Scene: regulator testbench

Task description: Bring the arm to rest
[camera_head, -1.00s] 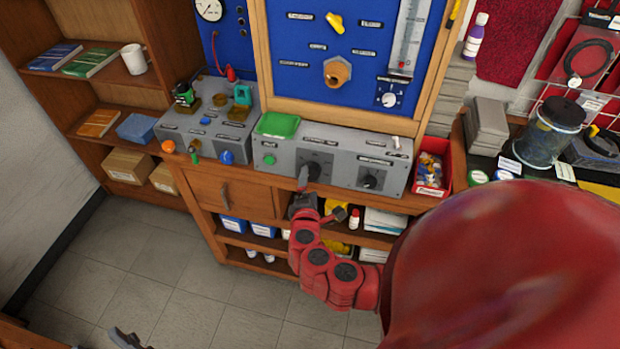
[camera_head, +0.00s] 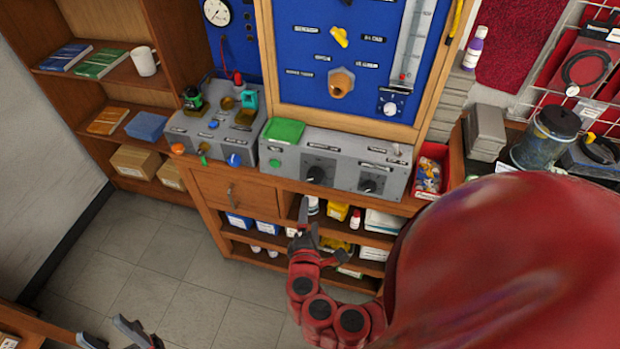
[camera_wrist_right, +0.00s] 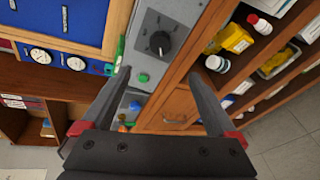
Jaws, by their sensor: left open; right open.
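My right arm is red and comes in from the lower right in the head view. Its gripper (camera_head: 308,220) is open and empty, in front of the bench shelves and below the grey control box (camera_head: 342,160). In the right wrist view the two dark fingers (camera_wrist_right: 158,74) stand apart with nothing between them. The box's black dial (camera_wrist_right: 159,44) shows beyond them, apart from the fingertips. My left gripper (camera_head: 117,336) is partly in view at the bottom left edge, open and empty over the floor.
Open shelves below hold bottles and boxes. A bookcase (camera_head: 105,95) stands at the left. The tiled floor (camera_head: 170,270) in front is clear.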

